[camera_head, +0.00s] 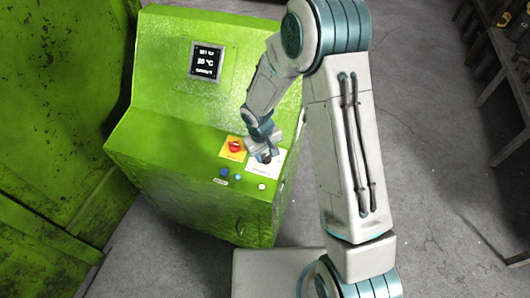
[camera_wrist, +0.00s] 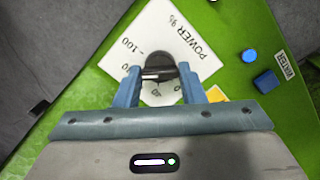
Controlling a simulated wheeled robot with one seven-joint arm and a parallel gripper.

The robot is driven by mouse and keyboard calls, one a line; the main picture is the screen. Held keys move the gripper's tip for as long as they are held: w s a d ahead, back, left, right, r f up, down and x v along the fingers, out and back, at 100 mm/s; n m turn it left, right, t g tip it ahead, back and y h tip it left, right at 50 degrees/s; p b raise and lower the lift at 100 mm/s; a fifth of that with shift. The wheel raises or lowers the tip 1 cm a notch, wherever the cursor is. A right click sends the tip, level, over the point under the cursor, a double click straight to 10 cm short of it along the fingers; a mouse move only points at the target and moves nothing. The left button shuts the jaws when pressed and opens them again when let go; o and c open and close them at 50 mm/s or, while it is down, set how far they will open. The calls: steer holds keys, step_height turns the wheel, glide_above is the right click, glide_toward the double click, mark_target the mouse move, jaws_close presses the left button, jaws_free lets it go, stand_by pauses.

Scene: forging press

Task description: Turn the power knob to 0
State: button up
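The power knob (camera_wrist: 158,62) is black and round with a raised grip bar, on a white plate (camera_wrist: 203,35) marked "POWER %". In the wrist view, "100" shows to the knob's upper left and a "0" to its lower right; part of the scale is hidden by my gripper and the knob. The plate also shows in the head view (camera_head: 269,171) on the green console. My gripper (camera_wrist: 159,70) is open, with one blue finger on each side of the knob. Small gaps seem to show; contact cannot be told. In the head view my gripper (camera_head: 263,151) is over the plate.
A red switch on a yellow plate (camera_head: 235,147) sits just left of my gripper. A blue square button (camera_head: 224,172), a small blue button (camera_head: 238,177) and a white button (camera_head: 262,187) are close by. A display (camera_head: 206,60) is on the sloped green panel (camera_head: 160,70).

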steer(key=shift+n+b, duration=0.3)
steer(key=shift+n, duration=0.1)
steer(key=n+b, duration=0.2)
steer(key=n, duration=0.2)
steer(key=shift+f+n, duration=0.1)
steer(key=shift+n, duration=0.3)
steer(key=n, duration=0.6)
steer(key=shift+t+h+b, duration=0.3)
steer(key=shift+t+b, duration=0.1)
steer(key=n, duration=0.6)
steer(key=shift+s+n+t+p, duration=0.1)
steer(key=shift+n+t+p, duration=0.2)
steer(key=shift+p, duration=0.05)
steer(key=n+p, duration=0.1)
steer(key=n, duration=0.4)
steer(key=shift+n+t, duration=0.3)
steer(key=o, duration=1)
